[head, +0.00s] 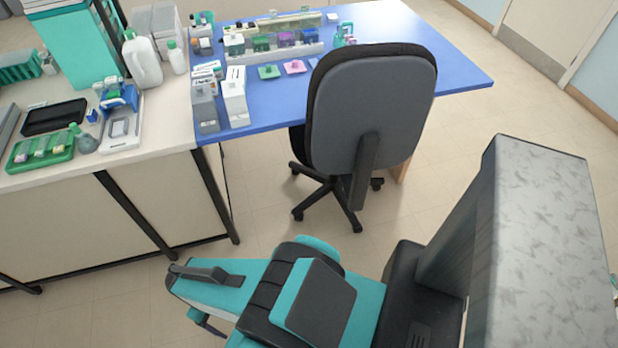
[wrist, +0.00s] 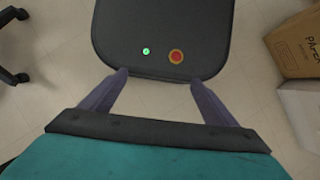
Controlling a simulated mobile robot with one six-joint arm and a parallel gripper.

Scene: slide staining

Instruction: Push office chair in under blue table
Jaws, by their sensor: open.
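The office chair (head: 372,105) has a grey-backed, black-edged backrest turned toward me and a black wheeled base. It stands upright at the near edge of the blue table (head: 440,70). Its backrest covers part of the table edge and most of the seat, so I cannot tell how far the seat reaches under the top. My gripper (wrist: 157,78) shows in the wrist view with two purple-grey fingers apart and nothing between them. It points down over the floor, apart from the chair. Chair wheels (wrist: 12,48) show at the left edge there.
A beige bench (head: 150,145) with trays and bottles adjoins the table at left. Staining racks (head: 280,48) and small boxes stand on the table. A cardboard box (wrist: 298,42) is on the floor at right in the wrist view. Floor right of the chair is clear.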

